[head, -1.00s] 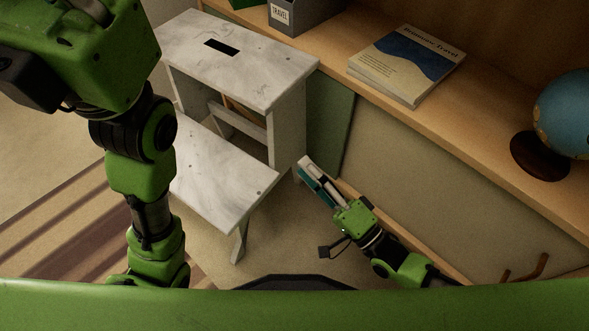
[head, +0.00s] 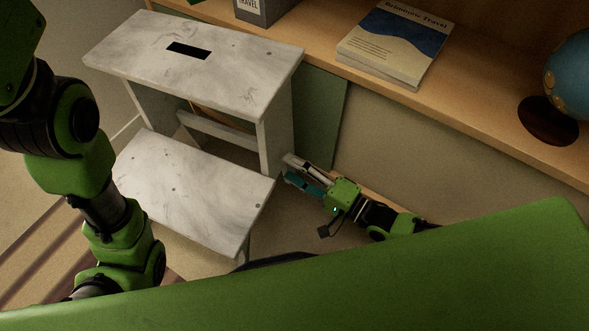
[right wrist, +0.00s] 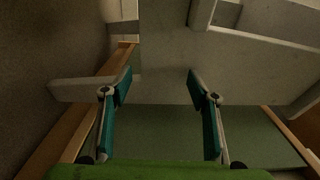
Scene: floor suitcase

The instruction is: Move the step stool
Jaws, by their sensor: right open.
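The white marbled step stool (head: 240,72) stands upright on the floor at the left of the head view, with a dark slot in its top and a lower step in front. My right gripper (head: 289,169) is open and low beside the stool's right side. In the right wrist view, the stool's pale side panel (right wrist: 165,55) lies ahead of the open fingers (right wrist: 160,82); I cannot tell whether they touch it. My left arm crosses the left of the head view, and its gripper does not show.
A wooden shelf (head: 480,112) runs along the back right, with books (head: 395,45), a grey file box (head: 262,10) and a globe (head: 570,75). A green panel (head: 320,115) stands behind the stool. A striped rug (head: 40,262) lies at lower left.

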